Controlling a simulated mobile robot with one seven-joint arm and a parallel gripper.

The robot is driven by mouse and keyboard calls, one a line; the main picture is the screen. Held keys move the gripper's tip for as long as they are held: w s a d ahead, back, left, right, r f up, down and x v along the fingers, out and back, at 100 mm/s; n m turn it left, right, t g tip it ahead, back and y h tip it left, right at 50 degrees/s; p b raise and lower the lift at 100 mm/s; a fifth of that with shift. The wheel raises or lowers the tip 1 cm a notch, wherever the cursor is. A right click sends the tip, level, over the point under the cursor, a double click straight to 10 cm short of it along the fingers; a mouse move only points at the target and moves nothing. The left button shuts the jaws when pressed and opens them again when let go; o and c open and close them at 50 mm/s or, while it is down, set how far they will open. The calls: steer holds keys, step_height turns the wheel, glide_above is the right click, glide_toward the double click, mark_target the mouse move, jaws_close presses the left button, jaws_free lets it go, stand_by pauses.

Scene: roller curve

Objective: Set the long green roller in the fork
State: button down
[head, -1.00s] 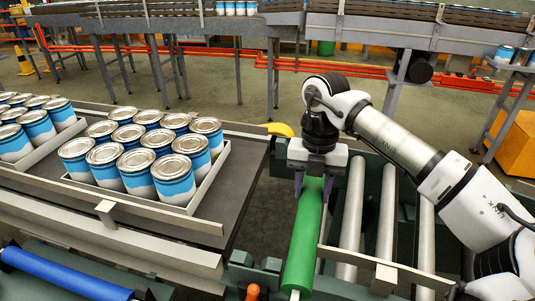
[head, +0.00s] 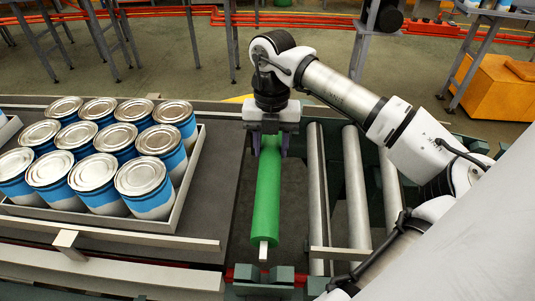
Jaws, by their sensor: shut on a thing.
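The long green roller (head: 267,200) hangs lengthwise under my gripper (head: 269,150) in the head view, with its pale square shaft end (head: 263,251) toward the bottom of the picture. My gripper is shut on the roller near its far end, and the fingers straddle it. The roller lies over the gap between the dark belt on the left and the grey rollers on the right. A green-grey bracket with red parts (head: 262,276) shows just below the near shaft end; I take it to be the fork. Whether the shaft touches it cannot be told. The far shaft end is hidden by my gripper.
A tray (head: 190,180) of blue-and-white cans stands on the belt at left. Steel rollers (head: 356,190) lie parallel on the right. A metal guide rail (head: 345,254) crosses them near the front. An orange box (head: 495,88) stands on the floor behind.

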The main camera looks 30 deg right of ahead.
step_height(320, 180, down, 3)
steer(key=shift+s+r, duration=0.15)
steer(key=shift+r, duration=0.05)
steer(key=shift+f, duration=0.5)
step_height(320, 180, down, 7)
steer(key=b, duration=0.4)
steer(key=shift+b, duration=0.4)
steer(key=shift+b, duration=0.3)
stand_by(0.4)
steer(key=shift+f+b, duration=0.35)
steer(key=shift+b, duration=0.55)
stand_by(0.9)
stand_by(0.3)
steer(key=c, duration=0.7)
jaws_free()
